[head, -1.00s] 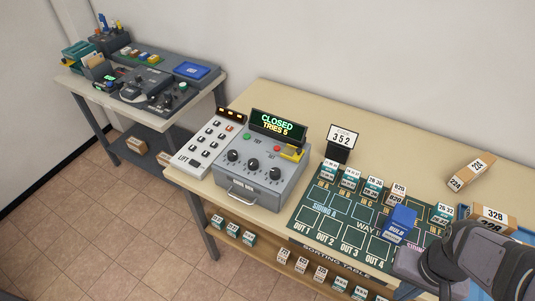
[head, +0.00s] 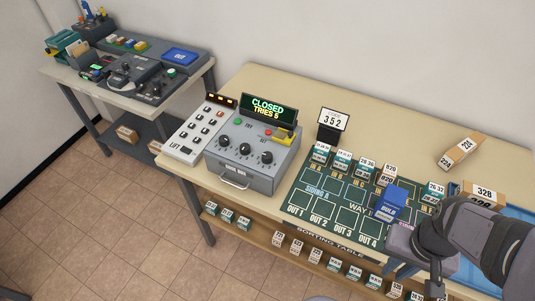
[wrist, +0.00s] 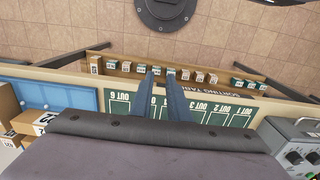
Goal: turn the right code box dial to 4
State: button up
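The grey code box (head: 285,172) stands on the sorting table, with three black dials in a row on its top. Its right dial (head: 267,158) is the one nearest the mat; its setting is too small to read. The display (head: 268,109) reads CLOSED, TRIES 5 or 6. My gripper (head: 417,280) is at the table's front right, well to the right of the box and touching nothing I can make out. In the wrist view, my gripper's two fingers (wrist: 161,78) are apart with nothing between them. The code box (wrist: 280,135) is at the lower right there.
A keypad panel (head: 190,140) stands left of the box. The green mat (head: 318,190) with small numbered blocks and a blue block (head: 392,203) lies between the box and my arm. A shelf (wrist: 225,83) with blocks runs below.

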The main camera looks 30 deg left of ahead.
jog(key=o, duration=0.5)
jog(key=shift+w+a, duration=0.15)
jog(key=shift+w, duration=0.15)
jog(key=shift+o, duration=0.3)
jog(key=w+a+r+b, duration=0.1)
jog(key=w+a+r, duration=0.1)
jog(key=w+a, duration=0.4)
jog(key=shift+w+a+t+h, duration=0.2)
jog(key=shift+w+t+h, duration=0.15)
jog(key=shift+w, duration=0.9)
jog(key=t+b, duration=0.4)
send_near(267, 155)
jog(key=shift+p+x, duration=1.25)
jog(key=shift+x, duration=2.85)
jog(key=c, duration=1)
